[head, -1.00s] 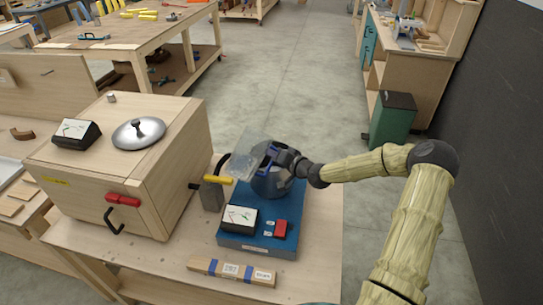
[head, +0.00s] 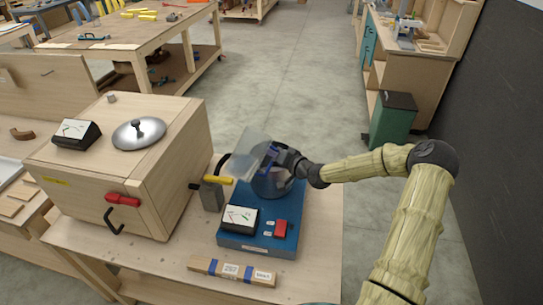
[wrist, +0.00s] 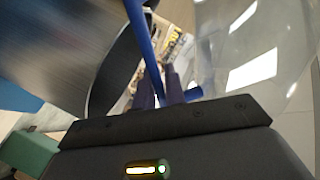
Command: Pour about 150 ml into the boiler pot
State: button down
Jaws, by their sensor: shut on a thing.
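My gripper (head: 278,158) is shut on the blue handle (wrist: 140,45) of a clear jug (head: 247,153). The jug is tilted and held just above the left side of the boiler pot. The clear wall of the jug (wrist: 245,50) fills the right of the wrist view. The boiler pot (head: 272,186) is a dark grey-blue round vessel on a blue base unit (head: 257,250). The jug and gripper partly hide its opening. I cannot make out the liquid level in the jug or the pot, nor a stream between them.
The base unit carries a dial meter (head: 240,218) and a red switch (head: 280,228). A wooden box (head: 170,170) with a metal lid (head: 139,133) on top stands to the left. A yellow-handled valve (head: 218,181) stands between. A labelled wooden block (head: 232,271) lies in front.

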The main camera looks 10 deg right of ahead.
aim_at(273, 148)
jog(key=shift+r, duration=0.15)
dwell(0.3)
